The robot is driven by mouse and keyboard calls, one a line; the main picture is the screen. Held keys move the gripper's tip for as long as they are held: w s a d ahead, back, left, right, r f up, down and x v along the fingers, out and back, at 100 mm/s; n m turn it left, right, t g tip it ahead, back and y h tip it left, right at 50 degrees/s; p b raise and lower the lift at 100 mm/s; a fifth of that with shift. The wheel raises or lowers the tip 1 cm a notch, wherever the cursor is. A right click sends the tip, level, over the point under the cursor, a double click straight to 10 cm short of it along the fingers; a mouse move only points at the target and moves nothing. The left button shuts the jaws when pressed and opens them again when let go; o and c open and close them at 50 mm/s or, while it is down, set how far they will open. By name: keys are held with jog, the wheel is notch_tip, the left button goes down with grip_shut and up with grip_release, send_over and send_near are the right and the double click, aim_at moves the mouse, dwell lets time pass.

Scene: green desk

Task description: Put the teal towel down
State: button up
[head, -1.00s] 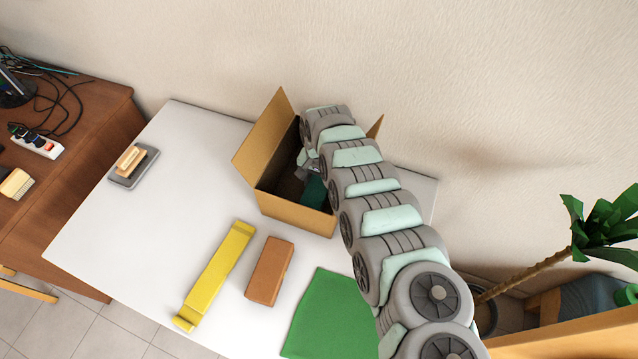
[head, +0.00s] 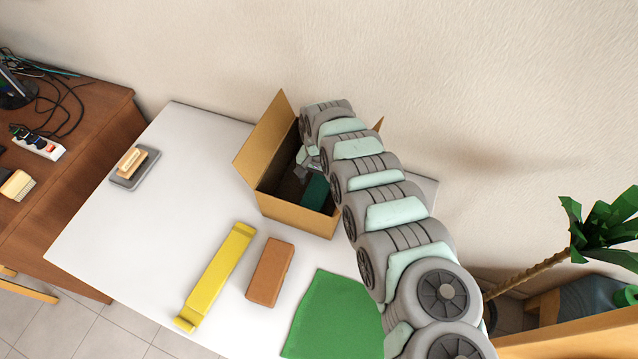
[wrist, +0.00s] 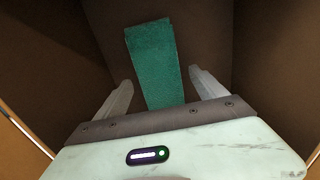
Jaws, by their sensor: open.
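The teal towel (wrist: 155,62) lies inside the open cardboard box, seen as a folded strip in the wrist view. Part of the towel (head: 315,192) also shows in the head view near the box's front wall. My gripper (wrist: 162,88) is open, its two fingers apart on either side of the towel's near part. In the head view my gripper (head: 302,168) is down in the box (head: 297,213), mostly hidden by my arm and the box flap. I cannot tell whether the towel touches the box floor.
A yellow object (head: 215,277), a brown block (head: 270,272) and a green cloth (head: 333,318) lie on the white desk (head: 160,240) in front of the box. A grey tray with a brush (head: 133,165) sits at the left. Box walls and raised flaps surround my gripper.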

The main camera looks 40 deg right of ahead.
notch_tip(320, 180, up, 10)
jog(key=p, duration=0.1)
jog(key=shift+p, duration=0.3)
dwell(0.4)
